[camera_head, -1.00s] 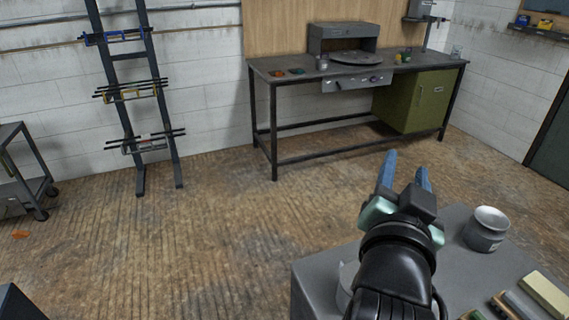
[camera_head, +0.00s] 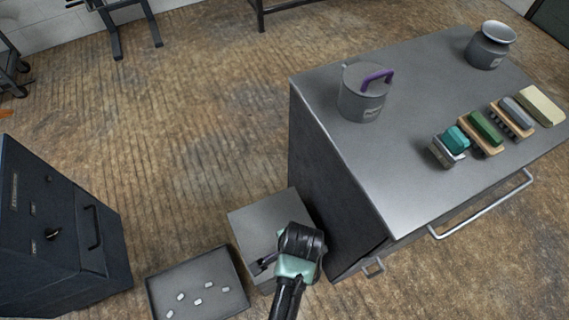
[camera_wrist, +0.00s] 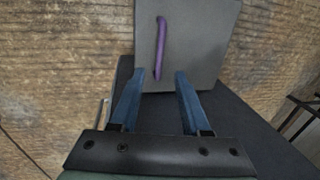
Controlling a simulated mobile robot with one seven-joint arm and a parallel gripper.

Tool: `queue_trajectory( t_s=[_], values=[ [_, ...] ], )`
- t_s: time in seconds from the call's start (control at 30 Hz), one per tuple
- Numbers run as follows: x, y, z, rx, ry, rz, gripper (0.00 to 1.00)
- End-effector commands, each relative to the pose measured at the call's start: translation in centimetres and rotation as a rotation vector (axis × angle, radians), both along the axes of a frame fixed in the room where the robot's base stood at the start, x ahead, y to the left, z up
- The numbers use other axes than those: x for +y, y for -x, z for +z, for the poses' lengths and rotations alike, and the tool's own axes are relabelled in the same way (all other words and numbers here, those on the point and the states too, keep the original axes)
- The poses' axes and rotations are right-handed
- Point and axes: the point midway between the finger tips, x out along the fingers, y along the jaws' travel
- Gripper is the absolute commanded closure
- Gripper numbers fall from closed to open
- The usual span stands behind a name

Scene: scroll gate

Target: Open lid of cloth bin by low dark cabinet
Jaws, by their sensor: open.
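The cloth bin (camera_head: 258,217) is a grey box on the floor against the side of a grey-topped cabinet (camera_head: 395,165). In the wrist view its flat grey lid (camera_wrist: 205,40) fills the top middle, with a purple bar handle (camera_wrist: 161,42) on it. The lid looks closed. My gripper (camera_wrist: 159,76) is open, its two blue fingers apart, with the near end of the handle showing between the fingertips. I cannot tell whether they touch it. In the head view my wrist covers part of the bin and hides the fingers.
A tray with small white pieces (camera_head: 178,275) lies on the floor left of the bin. A dark cabinet (camera_head: 60,240) stands farther left. The cabinet top holds a purple-handled canister (camera_head: 362,105), a grey pot (camera_head: 490,48) and several brushes (camera_head: 487,128). Floor behind the bin is clear.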

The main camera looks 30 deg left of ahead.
Motion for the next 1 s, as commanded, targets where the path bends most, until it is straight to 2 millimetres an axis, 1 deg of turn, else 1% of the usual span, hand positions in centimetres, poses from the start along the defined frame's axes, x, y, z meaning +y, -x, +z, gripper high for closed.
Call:
queue_trajectory(
  t_s=[0.03, 0.3, 0.4, 0.5, 0.67, 0.93, 0.97, 1.0],
  values=[
    [0.1, -0.1, -1.3, 0.002, 0.001, 0.001, 0.53],
    [1.0, -0.9, -6.9, -0.001, 0.001, 0.002, 0.53],
    [1.3, -1.1, -8.5, -0.001, 0.001, 0.002, 0.53],
    [1.5, -1.3, -9.5, -0.004, 0.000, 0.001, 0.53],
    [1.6, -1.4, -10.4, -0.004, 0.000, 0.001, 0.53],
    [1.7, -1.4, -10.5, -0.004, 0.000, 0.001, 0.53],
    [1.7, -1.4, -10.5, -0.004, 0.000, 0.001, 0.55],
    [1.6, -1.4, -10.5, -0.004, 0.000, 0.001, 0.62]
  ],
)
